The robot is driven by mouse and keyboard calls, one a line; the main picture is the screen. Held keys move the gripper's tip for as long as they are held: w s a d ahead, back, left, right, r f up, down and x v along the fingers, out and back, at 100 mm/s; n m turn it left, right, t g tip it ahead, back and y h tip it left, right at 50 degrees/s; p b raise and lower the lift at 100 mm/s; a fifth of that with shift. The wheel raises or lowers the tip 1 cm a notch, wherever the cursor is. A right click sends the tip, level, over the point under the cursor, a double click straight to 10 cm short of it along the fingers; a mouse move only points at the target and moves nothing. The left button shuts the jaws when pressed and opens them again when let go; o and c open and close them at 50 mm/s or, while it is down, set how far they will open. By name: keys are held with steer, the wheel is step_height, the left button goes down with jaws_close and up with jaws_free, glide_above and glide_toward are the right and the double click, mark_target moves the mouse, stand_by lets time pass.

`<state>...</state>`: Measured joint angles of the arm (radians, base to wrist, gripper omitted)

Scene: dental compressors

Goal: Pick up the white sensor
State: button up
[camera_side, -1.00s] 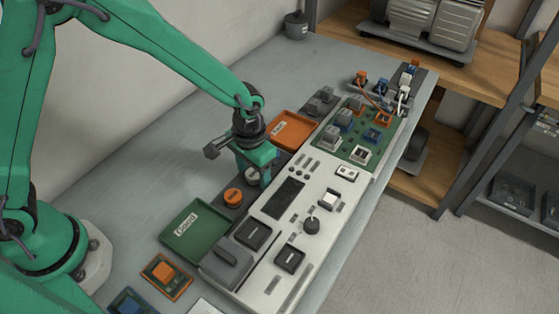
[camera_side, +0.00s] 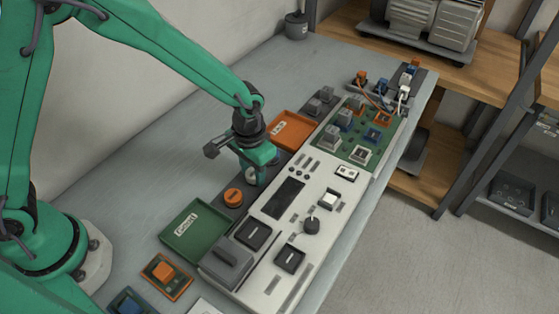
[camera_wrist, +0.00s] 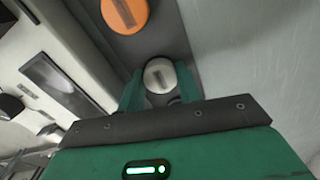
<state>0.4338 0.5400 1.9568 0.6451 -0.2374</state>
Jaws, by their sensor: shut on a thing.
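The white sensor is a round pale disc with a dark slot, seen from above in the wrist view (camera_wrist: 159,76) and partly hidden behind a finger in the side view (camera_side: 251,175). It sits at the dark grey strip beside the white panel. My gripper (camera_side: 257,178) is over that strip with its green fingers pointing down. In the wrist view my gripper (camera_wrist: 158,92) has one finger on each side of the white sensor and is shut on it. I cannot tell whether the sensor is clear of the strip.
An orange round sensor (camera_side: 233,196) stands close by on the grey strip (camera_side: 224,214). A green tray (camera_side: 193,232) and an orange tray (camera_side: 293,130) lie on either side along the strip. The white panel (camera_side: 268,234) with raised switches is to the right.

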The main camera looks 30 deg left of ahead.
mark_target(253, 175)
steer(key=shift+r, duration=0.6)
steer(key=r, duration=0.3)
steer(key=shift+s+d+r, duration=0.1)
steer(key=shift+s+d, duration=0.05)
steer(key=shift+s, duration=0.05)
steer(key=s+d+r, duration=0.6)
steer(key=s, duration=0.3)
steer(key=shift+s+r, duration=0.15)
steer(key=shift+r, duration=0.1)
steer(key=shift+d+m, duration=0.15)
steer(key=shift+m, duration=0.15)
steer(key=m, duration=0.3)
steer(key=s+d+m, duration=0.1)
steer(key=m, duration=0.4)
steer(key=shift+s+d+r+m, duration=0.25)
steer(key=shift+s+d+m, duration=0.05)
steer(key=shift+s+d, duration=0.1)
steer(key=shift+s+d+r+m, duration=0.1)
steer(key=shift+s+d+m, duration=0.2)
steer(key=shift+m, duration=1.15)
steer(key=shift+s+d+r+m, duration=0.15)
steer(key=shift+s+m, duration=0.15)
steer(key=shift+m, duration=1.2)
steer(key=shift+s+d+m, duration=0.25)
steer(key=shift+s+m, duration=0.05)
steer(key=shift+m, duration=1.15)
steer(key=shift+f, duration=0.2)
